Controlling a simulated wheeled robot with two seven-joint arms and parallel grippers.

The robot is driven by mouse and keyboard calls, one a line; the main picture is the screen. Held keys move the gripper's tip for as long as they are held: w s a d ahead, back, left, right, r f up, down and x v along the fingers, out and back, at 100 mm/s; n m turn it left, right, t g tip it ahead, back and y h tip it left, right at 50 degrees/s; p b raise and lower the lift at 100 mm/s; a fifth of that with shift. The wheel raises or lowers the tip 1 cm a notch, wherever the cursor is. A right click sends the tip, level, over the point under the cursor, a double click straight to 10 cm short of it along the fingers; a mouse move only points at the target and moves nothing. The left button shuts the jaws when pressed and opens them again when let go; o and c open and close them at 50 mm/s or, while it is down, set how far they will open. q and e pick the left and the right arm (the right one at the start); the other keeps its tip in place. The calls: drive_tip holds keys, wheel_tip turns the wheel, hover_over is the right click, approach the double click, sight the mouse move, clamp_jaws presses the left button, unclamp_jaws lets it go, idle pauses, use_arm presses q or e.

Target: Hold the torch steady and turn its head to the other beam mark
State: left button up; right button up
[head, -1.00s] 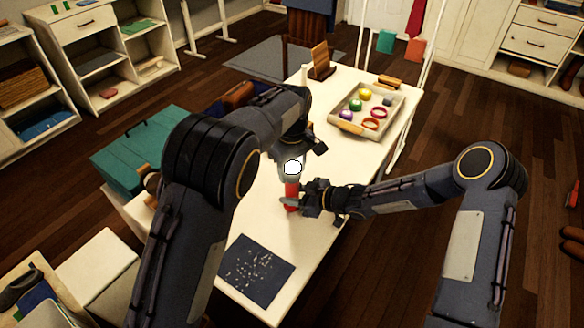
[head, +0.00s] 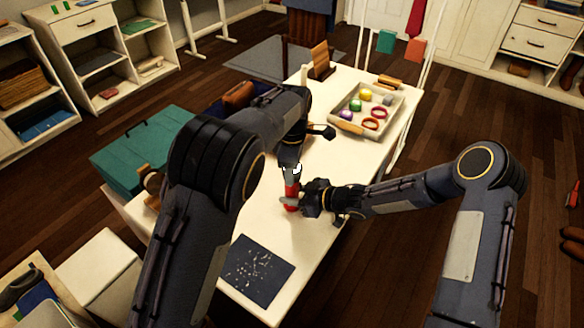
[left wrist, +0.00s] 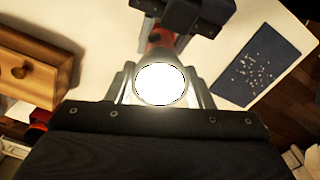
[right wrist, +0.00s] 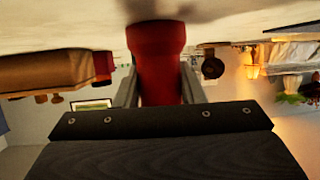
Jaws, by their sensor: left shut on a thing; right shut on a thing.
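The torch has a red body (head: 291,190) and a pale head (head: 292,170). It stands upright over the white table (head: 262,212), head up. My right gripper (head: 293,201) is shut on the red body from the right; the body also shows between its fingers in the right wrist view (right wrist: 158,70). My left gripper (head: 291,168) comes down from above and is shut on the head. In the left wrist view the bright round lens (left wrist: 160,84) glows between its fingers. The beam marks cannot be made out.
A tray (head: 345,113) of coloured rings and small items stands at the table's far end. A teal box (head: 140,150) is at the left. A dark speckled mat (head: 257,270) lies at the near end. The table's right side by my right arm is mostly clear.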

idle(0.5)
use_arm(q)
drive_tip(key=o, duration=1)
wheel_tip(320, 180, up, 12)
drive_tip(key=shift+r, duration=0.1)
use_arm(e)
drive_tip(key=o, duration=1.2)
drive_tip(key=shift+d, duration=0.15)
